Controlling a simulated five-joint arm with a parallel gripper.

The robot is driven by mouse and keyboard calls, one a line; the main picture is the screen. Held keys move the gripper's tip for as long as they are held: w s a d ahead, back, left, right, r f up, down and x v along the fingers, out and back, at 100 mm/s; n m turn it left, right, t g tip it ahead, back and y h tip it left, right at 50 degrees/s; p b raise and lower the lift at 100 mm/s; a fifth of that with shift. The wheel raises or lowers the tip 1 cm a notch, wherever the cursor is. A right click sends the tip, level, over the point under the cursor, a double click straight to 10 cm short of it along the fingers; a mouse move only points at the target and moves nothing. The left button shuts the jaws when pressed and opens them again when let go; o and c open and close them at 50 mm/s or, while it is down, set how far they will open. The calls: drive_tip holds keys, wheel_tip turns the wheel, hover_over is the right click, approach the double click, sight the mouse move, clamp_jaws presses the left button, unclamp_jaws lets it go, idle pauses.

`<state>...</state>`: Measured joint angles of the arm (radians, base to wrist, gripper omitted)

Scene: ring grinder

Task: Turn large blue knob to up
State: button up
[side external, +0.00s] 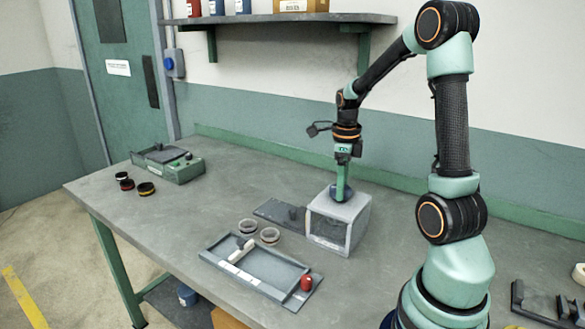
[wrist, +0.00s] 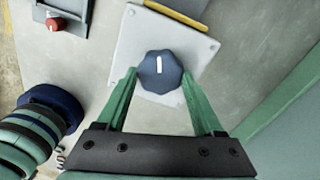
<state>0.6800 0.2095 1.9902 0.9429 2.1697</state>
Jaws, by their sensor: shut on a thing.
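The large blue knob (wrist: 150,75) sits on top of a light grey box (side external: 357,212). In the wrist view it is dark blue and many-sided, and its white mark points toward the top of the picture. My gripper (side external: 341,189) reaches straight down onto the box top. Its two green fingers stand on either side of the knob and are shut on it. In the side external view the knob (side external: 333,195) is partly hidden by the fingers, and its mark cannot be made out.
A dark tray (side external: 262,284) with a red knob (side external: 306,283) lies in front of the box. Two round cups (side external: 258,232) and a dark plate (side external: 275,213) are left of it. A green device (side external: 175,168) and several small rings stand at the far left. The table between is clear.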

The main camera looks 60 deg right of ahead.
drive_tip(key=n, duration=0.6)
drive_tip(key=shift+w, duration=0.1)
drive_tip(key=n, duration=0.6)
drive_tip(key=shift+w+n, duration=0.1)
drive_tip(key=shift+n, duration=0.3)
drive_tip(key=n, duration=1.2)
drive_tip(key=shift+w+n, duration=0.1)
drive_tip(key=shift+n, duration=0.3)
drive_tip(key=n, duration=0.5)
drive_tip(key=shift+a, duration=0.1)
drive_tip(key=n, duration=0.6)
drive_tip(key=shift+n, duration=0.3)
drive_tip(key=n, duration=0.5)
drive_tip(key=shift+a, duration=0.1)
drive_tip(key=n, duration=0.6)
drive_tip(key=shift+n, duration=0.4)
